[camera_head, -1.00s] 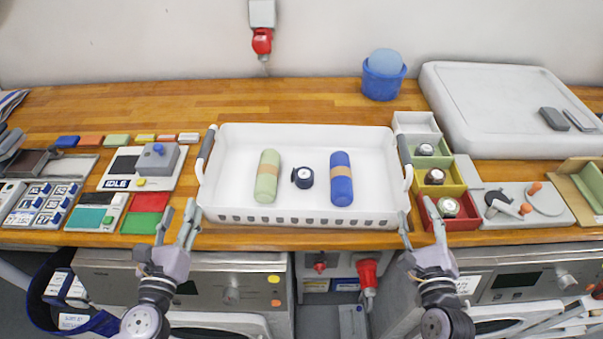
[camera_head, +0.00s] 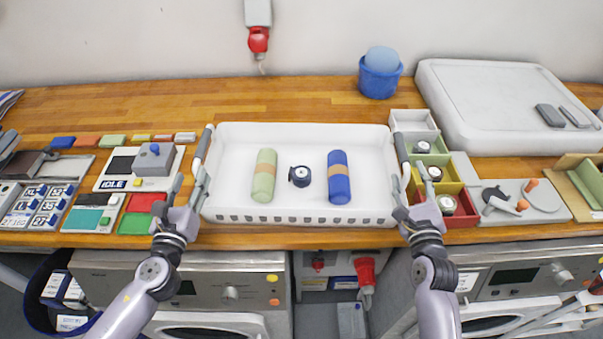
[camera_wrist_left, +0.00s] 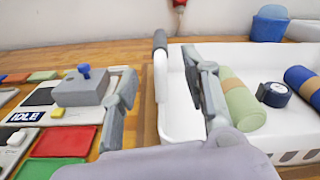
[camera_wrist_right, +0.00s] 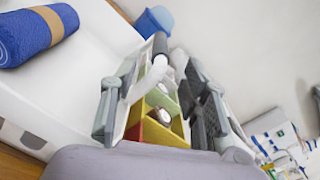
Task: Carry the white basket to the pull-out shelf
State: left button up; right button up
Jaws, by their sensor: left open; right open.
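The white basket (camera_head: 300,214) stands on the wooden counter, holding a green roll (camera_head: 264,175), a dark round tape-like item (camera_head: 300,176) and a blue roll (camera_head: 339,177). Its grey-and-white handles rise at the left (camera_head: 203,147) and right (camera_head: 402,150) ends. My left gripper (camera_head: 188,188) is open at the basket's left end; in the left wrist view its fingers (camera_wrist_left: 165,88) stand either side of the left wall and handle. My right gripper (camera_head: 413,180) is open at the right end; in the right wrist view its fingers (camera_wrist_right: 155,100) flank the right handle (camera_wrist_right: 150,75). I cannot make out the pull-out shelf.
Close right of the basket are grey, green, yellow and red bins (camera_head: 463,208). A grey device (camera_head: 155,160) and coloured tiles crowd the left. The counter behind the basket is clear.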

aim_at(196, 164)
pick_arm(q)
jog(key=w, duration=0.9)
jog(key=shift+d, duration=0.2)
pick_arm(e)
jog(key=w, duration=0.9)
jog(key=shift+d, duration=0.2)
pick_arm(q)
jog(key=shift+s, duration=0.1)
pick_arm(e)
jog(key=shift+s, duration=0.1)
pick_arm(q)
grip_shut()
pick_arm(e)
grip_shut()
